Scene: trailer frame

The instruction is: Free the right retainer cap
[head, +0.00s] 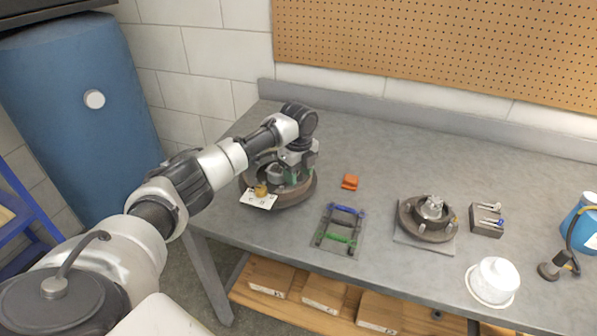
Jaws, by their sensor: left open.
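My left arm reaches in from the left. Its open gripper (297,168) points down over the left round drum (303,193), close to the metal hub on it. The gripper hides part of that hub, and I cannot tell whether the fingers touch it. A brass-coloured piece and a white tag (258,200) show at the drum's front left. A second, smaller brown drum with a silver hub (432,207) sits on a flat plate (408,240) to the right. The retainer cap cannot be told apart for certain at this size. My right gripper is out of view.
Between the drums are an orange block (350,182) and a rack with blue and green bars (341,228). A grey block with small tools (486,220), a white lidded tub (494,280) and a blue container (580,222) stand right. The back of the bench (400,140) is clear.

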